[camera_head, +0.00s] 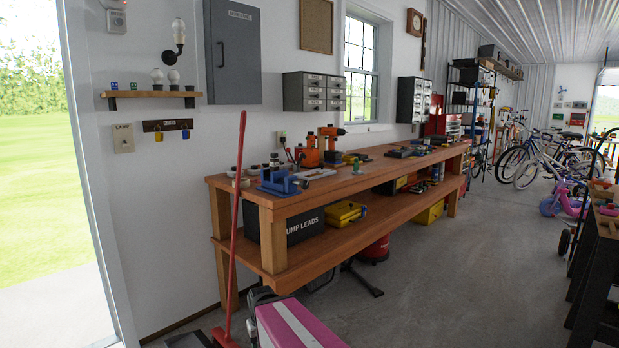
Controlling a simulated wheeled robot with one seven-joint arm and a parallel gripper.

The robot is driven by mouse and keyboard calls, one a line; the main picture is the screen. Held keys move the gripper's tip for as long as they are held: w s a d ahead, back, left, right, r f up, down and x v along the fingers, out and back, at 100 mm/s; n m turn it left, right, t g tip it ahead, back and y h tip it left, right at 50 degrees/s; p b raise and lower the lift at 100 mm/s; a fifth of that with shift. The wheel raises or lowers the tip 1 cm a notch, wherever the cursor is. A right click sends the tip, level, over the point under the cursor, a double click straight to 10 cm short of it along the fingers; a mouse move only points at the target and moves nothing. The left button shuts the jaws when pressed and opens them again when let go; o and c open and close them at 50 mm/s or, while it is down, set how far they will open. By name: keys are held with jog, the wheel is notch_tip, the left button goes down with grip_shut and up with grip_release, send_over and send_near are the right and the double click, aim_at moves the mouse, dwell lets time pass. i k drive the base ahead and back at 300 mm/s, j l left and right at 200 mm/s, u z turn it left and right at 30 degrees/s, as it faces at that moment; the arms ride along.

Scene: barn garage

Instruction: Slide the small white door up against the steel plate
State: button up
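I cannot pick out a small white door or a steel plate in the head view. The nearest matches in colour are a white frame (92,185) beside the bright opening on the left and a closed grey metal cabinet (233,52) on the wall. I cannot tell whether either has to do with the named things. My gripper is not in view.
A long wooden workbench (238,187) with tools runs along the wall. A red broom (236,210) leans at its near end, by a pink box (295,325). Bicycles (548,160) stand at the far right, and a dark table (600,262) nearer. Concrete floor (470,270) between is clear.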

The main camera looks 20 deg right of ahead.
aim_at(323, 173)
jog(key=i+l, duration=0.15)
jog(key=l, duration=0.3)
jog(key=i+l, duration=0.1)
jog(key=l, duration=0.35)
jog(key=i+l, duration=0.15)
jog(key=l, duration=0.3)
jog(key=i+l, duration=0.15)
jog(key=l, duration=0.3)
jog(key=i+l+u, duration=0.1)
jog(key=l, duration=0.35)
jog(key=i+l, duration=0.15)
jog(key=l, duration=0.3)
jog(key=i+l, duration=0.1)
jog(key=l, duration=0.35)
jog(key=i+l, duration=0.1)
jog(key=l, duration=0.4)
